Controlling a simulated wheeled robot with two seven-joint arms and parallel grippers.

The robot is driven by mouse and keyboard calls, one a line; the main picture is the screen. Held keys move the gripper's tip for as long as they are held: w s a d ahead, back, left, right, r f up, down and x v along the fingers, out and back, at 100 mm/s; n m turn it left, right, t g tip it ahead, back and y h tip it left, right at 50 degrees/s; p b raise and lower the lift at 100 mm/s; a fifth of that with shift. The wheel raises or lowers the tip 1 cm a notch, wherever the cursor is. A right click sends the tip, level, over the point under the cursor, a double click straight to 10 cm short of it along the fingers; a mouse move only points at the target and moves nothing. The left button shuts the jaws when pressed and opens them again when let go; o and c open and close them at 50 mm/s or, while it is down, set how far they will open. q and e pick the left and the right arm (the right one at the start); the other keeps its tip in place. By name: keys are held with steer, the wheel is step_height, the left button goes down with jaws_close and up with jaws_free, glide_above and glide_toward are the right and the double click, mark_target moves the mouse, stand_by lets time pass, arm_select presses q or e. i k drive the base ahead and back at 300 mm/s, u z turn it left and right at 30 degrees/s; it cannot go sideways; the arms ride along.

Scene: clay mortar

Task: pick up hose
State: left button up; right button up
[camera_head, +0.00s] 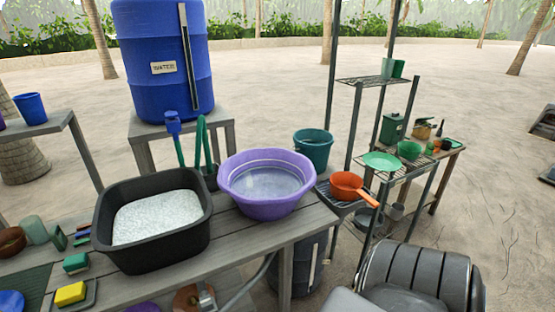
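A green curved tube (200,140) that looks like a hose stands beside the blue barrel, behind the black tub. Its lower end goes down into a small dark holder (211,178). A thin grey tube (248,284), which could also be a hose, runs down under the front of the wooden table (292,235) near a metal fitting (207,297). I cannot tell which one is the task's hose. Neither gripper is in view. A dark ribbed rounded part at the lower right seems to be mine.
A black tub (185,245) of white grains and a purple basin (268,183) of water fill much of the table. The blue water barrel (163,55) stands behind. A metal shelf (372,80) and an orange pan (348,186) are on the right.

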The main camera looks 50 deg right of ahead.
mark_target(206, 145)
steer(key=z, duration=1.75)
